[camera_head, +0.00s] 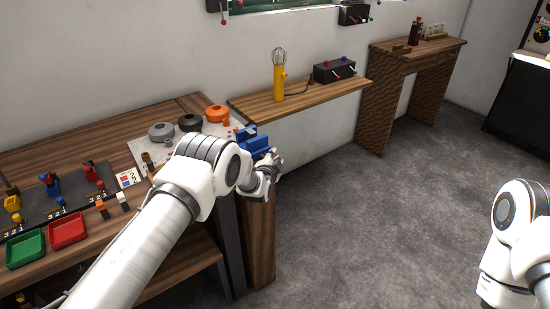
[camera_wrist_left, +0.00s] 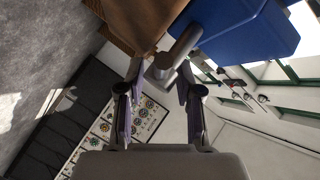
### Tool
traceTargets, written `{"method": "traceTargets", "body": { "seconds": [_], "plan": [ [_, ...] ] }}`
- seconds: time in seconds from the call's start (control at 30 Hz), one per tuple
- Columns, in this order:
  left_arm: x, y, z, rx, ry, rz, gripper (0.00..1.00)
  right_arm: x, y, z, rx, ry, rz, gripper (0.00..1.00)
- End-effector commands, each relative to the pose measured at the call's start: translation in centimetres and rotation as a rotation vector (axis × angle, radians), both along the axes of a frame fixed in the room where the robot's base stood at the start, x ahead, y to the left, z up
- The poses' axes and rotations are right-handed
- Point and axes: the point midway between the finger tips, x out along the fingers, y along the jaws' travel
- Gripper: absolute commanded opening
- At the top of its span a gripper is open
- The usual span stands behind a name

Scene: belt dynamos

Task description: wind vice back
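The blue vice (camera_head: 257,143) sits at the right front corner of the wooden workbench (camera_head: 105,148). In the left wrist view its blue body (camera_wrist_left: 238,30) fills the top, with a grey metal screw and handle (camera_wrist_left: 182,47) sticking out toward my gripper. My left gripper (camera_head: 268,178) is at the vice's front, partly hidden by my own arm. In the left wrist view its two fingers (camera_wrist_left: 160,84) stand apart, with the handle's end between or just beyond their tips. I cannot tell whether they touch it. My right arm shows at the right edge; its gripper is out of view.
The bench holds a green tray (camera_head: 25,248), a red tray (camera_head: 68,229) and several small coloured parts. A wall shelf (camera_head: 300,97) carries a yellow whisk-like tool (camera_head: 279,80) and a black box (camera_head: 334,71). Open floor (camera_head: 370,220) lies right of the bench.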

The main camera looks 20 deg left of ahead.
Motion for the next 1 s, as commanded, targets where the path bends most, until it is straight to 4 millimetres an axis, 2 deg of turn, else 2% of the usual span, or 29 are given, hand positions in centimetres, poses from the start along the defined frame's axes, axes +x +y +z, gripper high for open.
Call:
{"method": "traceTargets", "body": {
  "seconds": [0.2,0.23,0.3,0.33,1.0],
  "plan": [
    [0.1,0.01,-0.04,0.0,0.001,-0.001,0.35,0.01,0.0,0.01,0.0,0.0,0.0,0.4],
    [0.1,0.01,-0.04,0.0,0.0,0.0,0.32,0.01,0.0,0.01,0.0,0.0,0.0,0.4],
    [0.09,0.01,-0.04,0.0,0.0,0.0,0.07,0.01,0.0,0.0,0.0,0.0,0.0,0.4],
    [0.09,0.01,-0.04,0.0,0.0,0.0,0.0,0.01,0.0,0.01,0.0,0.0,0.0,0.4],
    [-0.05,0.23,-0.34,-0.004,0.002,0.004,0.0,0.01,0.0,-0.13,0.0,0.0,0.0,0.4]
  ]
}}
